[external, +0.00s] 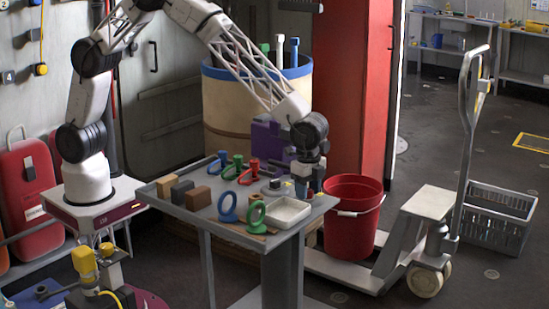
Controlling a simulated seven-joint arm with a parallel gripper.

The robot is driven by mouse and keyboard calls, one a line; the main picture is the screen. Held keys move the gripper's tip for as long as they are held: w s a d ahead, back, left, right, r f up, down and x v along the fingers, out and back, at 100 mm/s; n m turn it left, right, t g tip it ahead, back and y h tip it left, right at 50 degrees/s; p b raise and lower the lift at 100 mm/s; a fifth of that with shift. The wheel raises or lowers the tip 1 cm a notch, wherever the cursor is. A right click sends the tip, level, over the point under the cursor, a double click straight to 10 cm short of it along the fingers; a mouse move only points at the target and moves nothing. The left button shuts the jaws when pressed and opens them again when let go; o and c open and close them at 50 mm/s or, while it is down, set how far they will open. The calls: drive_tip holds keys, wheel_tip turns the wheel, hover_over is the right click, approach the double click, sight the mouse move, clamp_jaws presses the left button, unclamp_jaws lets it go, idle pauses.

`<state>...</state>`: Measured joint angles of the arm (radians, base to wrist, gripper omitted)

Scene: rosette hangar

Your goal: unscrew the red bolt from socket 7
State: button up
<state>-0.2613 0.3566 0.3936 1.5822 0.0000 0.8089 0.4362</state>
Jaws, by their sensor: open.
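A red ring-handled piece (249,172) stands in the row near the back middle of the grey worktable (170,208); it may be the red bolt, but I cannot tell. No socket number is readable, so I cannot make out socket 7. My gripper (308,186) points down over the right end of the table, to the right of the red piece and apart from it. It is open, but its fingers are small and dark here, and I cannot tell whether anything is between them.
A blue ring piece (228,207) and a green one (257,214) stand near the front. A white tray (287,213) lies at the front right. Several blocks (198,199) sit at the left. A red bucket (353,215) stands right of the table.

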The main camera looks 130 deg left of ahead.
drive_tip(key=shift+r, duration=2)
drive_tip(key=shift+m, duration=0.3)
drive_tip(key=m, duration=2.3)
